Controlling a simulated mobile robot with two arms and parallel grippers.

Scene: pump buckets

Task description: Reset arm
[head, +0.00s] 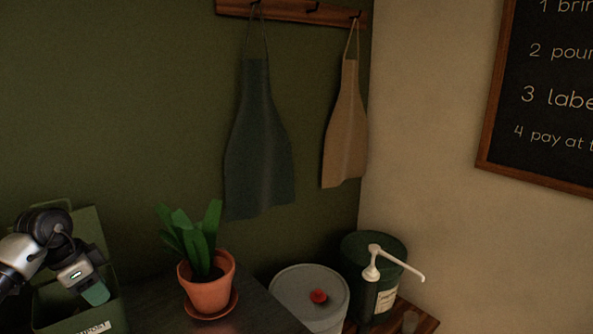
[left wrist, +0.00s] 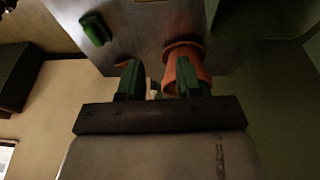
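My left gripper (head: 93,287) is at the lower left of the head view, in front of a green box (head: 85,318) with a label. It is left of the potted plant and apart from it. In the left wrist view my left gripper (left wrist: 158,80) has two green fingers with a gap between them, and it holds nothing that I can see. An orange pot (left wrist: 183,62) shows beyond the fingers, partly hidden by the right one. My right arm and gripper are not in view.
The potted plant (head: 208,293) stands on a dark counter (head: 262,312). A grey bucket (head: 300,290) with a red cap and a dark green bucket (head: 392,248) with a white pump (head: 398,263) stand to the right. Aprons (head: 258,140) hang on the wall. A small green object (left wrist: 97,28) is unclear.

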